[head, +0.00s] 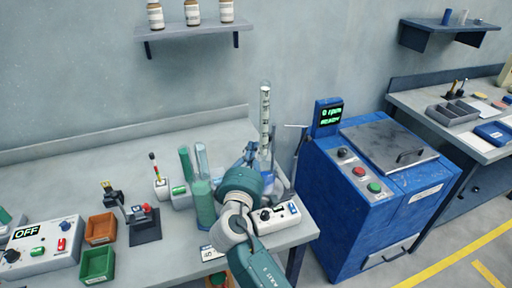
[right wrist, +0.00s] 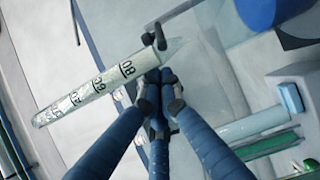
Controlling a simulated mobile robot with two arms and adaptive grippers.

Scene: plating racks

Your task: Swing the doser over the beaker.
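The doser appears to be the clear graduated glass tube (head: 264,122), upright behind my right gripper in the head view. In the right wrist view the marked tube (right wrist: 95,85) lies across the upper left, with a dark knob at its right end. My right gripper (right wrist: 162,82) has its blue fingers brought together close by that end of the tube. Nothing is clearly seen between the fingertips, and I cannot tell whether they touch the tube. The gripper also shows in the head view (head: 250,152). A clear glass vessel, perhaps the beaker (head: 279,180), is partly hidden behind my arm.
Green-tinted glass cylinders (head: 203,205) stand just left of my right arm. A white control box (head: 277,216) is close on its right. A blue machine (head: 370,195) stands beyond the bench edge. Orange (head: 101,228) and green bins (head: 97,264) are at the left.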

